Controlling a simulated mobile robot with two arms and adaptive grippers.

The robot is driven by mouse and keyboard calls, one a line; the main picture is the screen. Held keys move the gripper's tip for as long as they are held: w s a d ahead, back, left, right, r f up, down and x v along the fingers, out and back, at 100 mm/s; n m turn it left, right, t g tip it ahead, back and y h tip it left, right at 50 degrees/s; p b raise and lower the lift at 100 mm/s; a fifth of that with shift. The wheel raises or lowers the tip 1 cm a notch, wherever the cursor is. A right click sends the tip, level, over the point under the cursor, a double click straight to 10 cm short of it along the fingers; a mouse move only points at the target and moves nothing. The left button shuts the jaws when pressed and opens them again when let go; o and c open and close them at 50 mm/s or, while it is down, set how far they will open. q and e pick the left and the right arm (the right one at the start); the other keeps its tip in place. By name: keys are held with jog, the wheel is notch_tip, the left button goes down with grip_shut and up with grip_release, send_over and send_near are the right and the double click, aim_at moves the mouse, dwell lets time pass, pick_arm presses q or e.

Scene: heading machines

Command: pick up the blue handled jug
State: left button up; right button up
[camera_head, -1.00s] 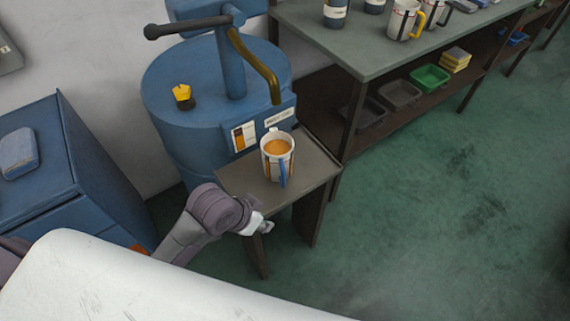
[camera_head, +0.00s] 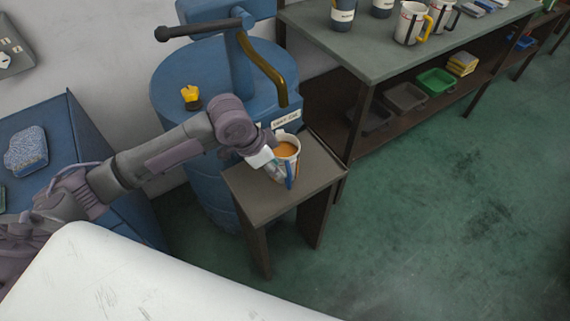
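The blue handled jug (camera_head: 291,153) stands upright on a small dark side table (camera_head: 252,200) in front of the blue machine. It is white with an orange-brown content inside, and its blue handle faces the front. My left gripper (camera_head: 274,171) is at the jug's left front side, close to the handle. Its fingers are small and partly merge with the jug, so I cannot tell whether they touch it or how far they are open. The jug's left side is partly hidden by the gripper. My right gripper is not in view.
A blue drum-shaped machine (camera_head: 190,68) with a lever and a brass spout stands behind the side table. A long workbench (camera_head: 365,55) at the back right holds a yellow-handled jug (camera_head: 409,24) and other jugs. Green floor on the right is clear.

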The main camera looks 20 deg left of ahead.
aim_at(288, 187)
pick_arm(q)
jog(key=x, duration=1)
jog(key=shift+w+f+p, duration=0.3)
grip_shut()
